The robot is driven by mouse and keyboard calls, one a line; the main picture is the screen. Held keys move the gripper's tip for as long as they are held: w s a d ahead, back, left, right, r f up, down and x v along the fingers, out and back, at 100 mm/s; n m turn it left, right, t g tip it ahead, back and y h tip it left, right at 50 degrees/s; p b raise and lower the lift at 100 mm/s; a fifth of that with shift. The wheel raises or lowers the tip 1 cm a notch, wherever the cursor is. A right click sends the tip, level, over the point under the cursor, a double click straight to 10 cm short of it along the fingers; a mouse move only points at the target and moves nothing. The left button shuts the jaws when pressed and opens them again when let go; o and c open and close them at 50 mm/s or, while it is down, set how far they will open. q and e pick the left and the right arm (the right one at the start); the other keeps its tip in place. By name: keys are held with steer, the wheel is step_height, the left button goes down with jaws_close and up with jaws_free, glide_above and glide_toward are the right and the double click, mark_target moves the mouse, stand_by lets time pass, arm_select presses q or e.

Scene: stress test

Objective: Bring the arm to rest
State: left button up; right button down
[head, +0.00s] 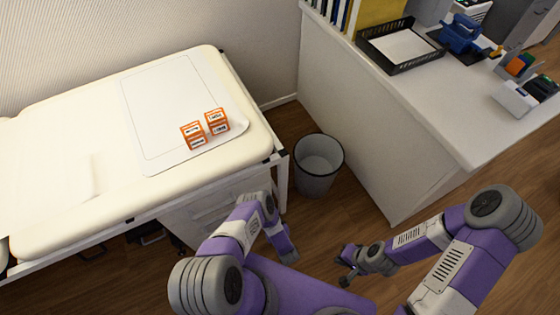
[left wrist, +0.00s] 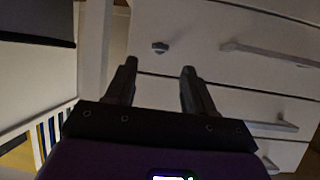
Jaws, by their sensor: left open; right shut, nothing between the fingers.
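My right gripper (head: 346,268) hangs over the wooden floor at the lower middle of the head view, below the grey bin. It is shut and holds nothing. My left arm (head: 240,228) is bent in front of the cream couch, with its elbow up; its gripper cannot be made out in the head view. In the left wrist view my left gripper (left wrist: 159,70) is open, its two dark fingers apart with nothing between them. It faces a white drawer front (left wrist: 200,35) with grey handles and a small round knob.
Two orange-and-white boxes (head: 205,127) stand on a white mat (head: 165,95) on the cream couch (head: 60,150). A grey bin (head: 318,163) stands between couch and white desk (head: 385,120). The desk carries a black tray (head: 400,45) and a blue caddy (head: 462,35).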

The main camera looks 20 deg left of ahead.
arm_select(q)
steer(key=w+d+r+m+h+p, duration=0.2)
steer(key=w+d+r+h, duration=0.1)
steer(key=w+r+h, duration=0.25)
steer(key=s+d+r+m+g+h+p, duration=0.2)
steer(key=s+d+r+g+h, duration=0.2)
steer(key=s+r, duration=0.4)
steer(key=s+d+r+m+g+h+p, duration=0.1)
steer(key=s+d+r+g+h, duration=0.3)
steer(key=s+r, duration=0.4)
step_height(320, 180, up, 7)
steer(key=shift+s+m+p, duration=0.15)
steer(key=shift+m+p, duration=0.25)
steer(key=shift+m, duration=0.3)
